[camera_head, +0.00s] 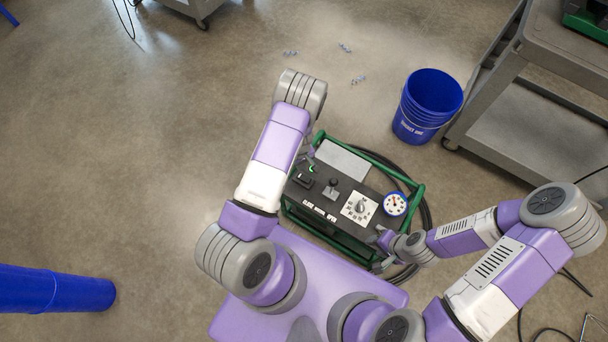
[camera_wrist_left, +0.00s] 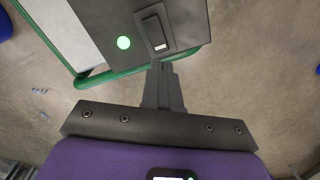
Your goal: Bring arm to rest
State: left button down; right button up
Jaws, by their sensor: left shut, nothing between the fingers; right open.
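My left arm rises from the lower left in the head view and folds over at the top. Its gripper is mostly hidden behind the arm there. In the left wrist view my left gripper (camera_wrist_left: 162,72) is shut and empty, its tips close to a black rocker switch (camera_wrist_left: 154,32) on the dark control box. Contact cannot be told. A green lamp (camera_wrist_left: 124,43) glows beside the switch. My right gripper (camera_head: 384,240) is open beside the lower right end of the control box (camera_head: 325,209), small and partly hidden by its wrist.
The box has a green tube frame (camera_head: 376,156), a dial (camera_head: 359,207) and a round gauge (camera_head: 395,204). Black hose coils behind it. A blue bucket (camera_head: 427,105) stands near a grey cart (camera_head: 530,120). A blue cylinder (camera_head: 55,290) lies at left.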

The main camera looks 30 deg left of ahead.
pick_arm(q)
jog(key=shift+r, duration=0.1)
dwell(0.4)
jog(key=s+d+r+m+h+p, duration=0.1)
jog(key=s+d+r+m+h, duration=0.3)
jog(key=s+d+r+m, duration=0.4)
jog(key=s+d, duration=0.7)
jog(key=d, duration=0.1)
jog(key=shift+s+r+t, duration=0.2)
jog(key=shift+s+t, duration=0.1)
jog(key=shift+s, duration=0.1)
